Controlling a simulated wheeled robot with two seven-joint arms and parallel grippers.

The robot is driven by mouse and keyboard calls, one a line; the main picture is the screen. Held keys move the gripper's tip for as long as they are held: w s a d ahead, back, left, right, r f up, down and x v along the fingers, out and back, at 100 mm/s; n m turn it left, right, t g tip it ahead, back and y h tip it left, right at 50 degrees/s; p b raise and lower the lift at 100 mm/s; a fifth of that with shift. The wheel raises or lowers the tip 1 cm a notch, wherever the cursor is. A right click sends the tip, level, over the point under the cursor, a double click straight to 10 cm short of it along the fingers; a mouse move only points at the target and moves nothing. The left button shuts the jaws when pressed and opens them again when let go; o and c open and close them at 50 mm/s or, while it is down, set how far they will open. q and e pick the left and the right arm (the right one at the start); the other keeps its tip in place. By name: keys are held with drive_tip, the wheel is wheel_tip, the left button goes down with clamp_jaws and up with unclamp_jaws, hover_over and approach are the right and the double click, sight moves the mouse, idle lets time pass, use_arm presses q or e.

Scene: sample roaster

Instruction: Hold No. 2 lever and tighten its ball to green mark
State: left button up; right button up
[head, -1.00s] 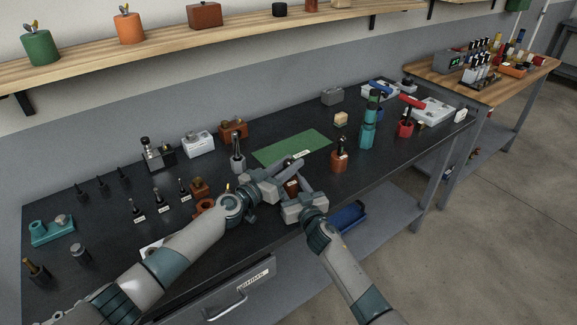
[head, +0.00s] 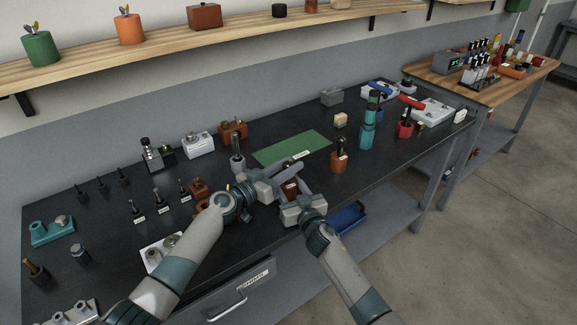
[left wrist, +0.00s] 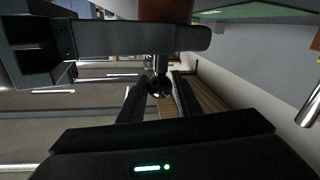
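The lever I am at has a brown body (head: 291,188), seen in the head view between the fingers of my right gripper (head: 291,184). In the left wrist view its brown part (left wrist: 165,10) is at the top, with a thin rod and a dark shiny ball (left wrist: 158,87) below. My left gripper (left wrist: 160,85) has a finger on each side of the ball, with some gap showing; contact is unclear. It also shows in the head view (head: 268,183). A grey finger of my right gripper crosses the left wrist view in front of the brown part. I see no green mark on the ball.
An orange-based lever (head: 339,160) stands to the right, and a green mat (head: 292,148) lies behind. Several small dark labelled levers (head: 158,203) stand to the left. A white plate (head: 153,253) lies by my left forearm. A blue bin (head: 347,216) is below the front edge.

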use_arm(q)
drive_tip(key=shift+o, duration=1.2)
drive_tip(key=shift+a+f, duration=0.1)
drive_tip(key=shift+f, duration=0.05)
drive_tip(key=shift+r, duration=5.05)
drive_tip(key=shift+f, duration=0.1)
